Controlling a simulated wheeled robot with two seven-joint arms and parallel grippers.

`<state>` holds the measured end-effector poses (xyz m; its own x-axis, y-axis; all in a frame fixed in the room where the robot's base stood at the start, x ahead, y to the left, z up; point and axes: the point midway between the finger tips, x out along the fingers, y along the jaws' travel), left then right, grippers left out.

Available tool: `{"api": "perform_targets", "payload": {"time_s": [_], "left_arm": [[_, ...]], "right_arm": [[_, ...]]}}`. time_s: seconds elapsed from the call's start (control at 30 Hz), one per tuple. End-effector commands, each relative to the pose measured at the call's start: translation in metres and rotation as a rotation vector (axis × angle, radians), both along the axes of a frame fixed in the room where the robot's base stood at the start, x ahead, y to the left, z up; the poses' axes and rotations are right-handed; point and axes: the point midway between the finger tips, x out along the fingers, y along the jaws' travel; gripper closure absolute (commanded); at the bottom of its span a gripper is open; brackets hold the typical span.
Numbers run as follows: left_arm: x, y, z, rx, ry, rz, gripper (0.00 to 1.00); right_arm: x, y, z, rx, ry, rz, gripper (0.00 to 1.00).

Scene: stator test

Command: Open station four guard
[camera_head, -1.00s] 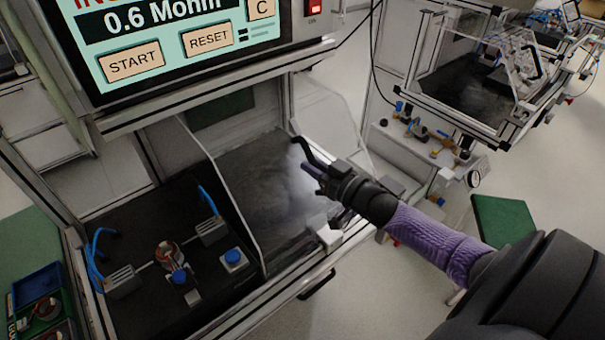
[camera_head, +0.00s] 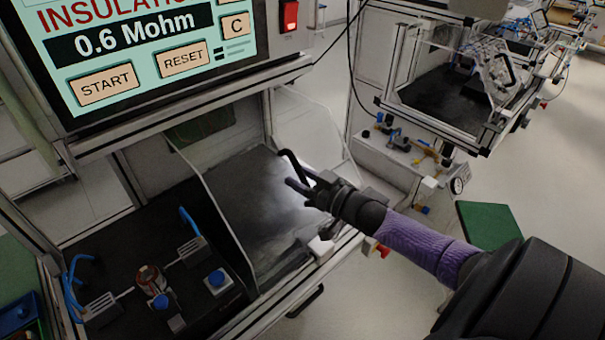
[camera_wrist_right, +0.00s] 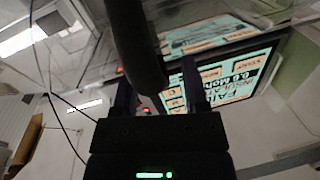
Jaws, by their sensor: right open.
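The station's clear guard shows as transparent panels (camera_head: 218,212) beside a dark work plate, below the tester screen. A black curved guard handle (camera_head: 290,161) stands at its right. My right gripper (camera_head: 299,189) is right at the handle, its arm coming in from the right. In the right wrist view, a thick black bar, seemingly the handle (camera_wrist_right: 132,40), passes between the fingers of the open right gripper (camera_wrist_right: 157,88). I cannot tell whether it touches a finger. My left gripper is out of view.
The insulation tester screen (camera_head: 150,50) and red switch (camera_head: 290,15) overhang the station. A fixture with a coil part (camera_head: 150,281) and blue buttons stands at the left. Another station (camera_head: 455,95) is at the back right. A green mat (camera_head: 488,225) lies right.

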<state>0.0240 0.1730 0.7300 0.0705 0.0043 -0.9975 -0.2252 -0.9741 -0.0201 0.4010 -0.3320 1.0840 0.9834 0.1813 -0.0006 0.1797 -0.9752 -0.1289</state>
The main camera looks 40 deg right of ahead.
Motion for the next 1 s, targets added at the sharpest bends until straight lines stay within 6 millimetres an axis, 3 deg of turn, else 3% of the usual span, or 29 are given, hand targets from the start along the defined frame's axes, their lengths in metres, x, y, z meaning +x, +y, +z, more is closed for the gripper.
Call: {"api": "perform_targets", "payload": {"time_s": [0.17,0.5,0.6,1.0], "left_arm": [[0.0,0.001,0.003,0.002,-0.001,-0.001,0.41],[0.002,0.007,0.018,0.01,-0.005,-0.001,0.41],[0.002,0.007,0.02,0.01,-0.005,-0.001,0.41],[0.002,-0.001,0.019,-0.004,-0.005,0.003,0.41]], "right_arm": [[-0.008,-0.001,0.0,0.001,0.002,0.0,0.43],[-0.08,-0.015,0.001,-0.001,0.005,0.0,0.43],[-0.093,-0.017,0.0,0.001,0.002,-0.001,0.43],[-0.098,-0.018,0.0,0.0,-0.001,0.0,0.43]]}}
